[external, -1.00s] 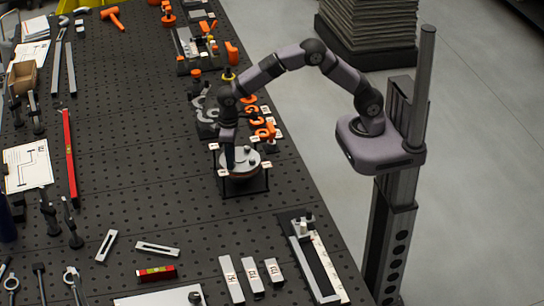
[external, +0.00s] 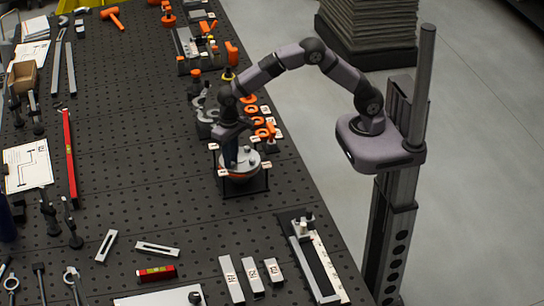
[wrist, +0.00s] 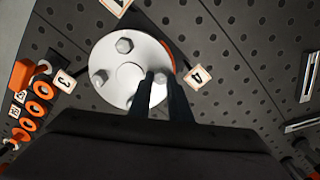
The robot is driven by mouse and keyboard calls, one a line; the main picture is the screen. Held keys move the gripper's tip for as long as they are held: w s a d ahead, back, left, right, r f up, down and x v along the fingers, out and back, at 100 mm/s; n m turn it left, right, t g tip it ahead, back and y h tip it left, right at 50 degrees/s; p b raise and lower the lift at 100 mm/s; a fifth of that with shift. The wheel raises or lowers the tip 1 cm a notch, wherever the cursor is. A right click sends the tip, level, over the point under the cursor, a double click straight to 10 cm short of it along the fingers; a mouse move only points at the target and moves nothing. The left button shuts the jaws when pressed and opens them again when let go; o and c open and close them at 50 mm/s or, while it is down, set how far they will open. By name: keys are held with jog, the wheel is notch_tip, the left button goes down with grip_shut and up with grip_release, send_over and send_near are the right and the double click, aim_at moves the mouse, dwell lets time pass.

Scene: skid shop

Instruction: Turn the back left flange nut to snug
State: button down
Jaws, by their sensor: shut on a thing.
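The round pale metal flange (external: 243,171) sits in a dark frame on the bench, with an orange rim partly showing under it. In the external view my gripper (external: 231,163) is at the flange's back left; the fingers mostly hide the nut there.
Numbered tags stand around the flange, including tag 3 (wrist: 65,80). Orange rings (external: 250,110) and clamps lie just behind it. Metal blocks (external: 251,275) and a slotted fixture (external: 318,265) lie toward the front.

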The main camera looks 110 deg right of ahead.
jog(key=shift+w+r, duration=0.25)
jog(key=c, duration=1.8)
grip_release()
jog(key=shift+o, duration=0.8)
jog(key=shift+s, duration=0.1)
jog(key=shift+s+f, duration=0.1)
jog(key=shift+f, duration=0.1)
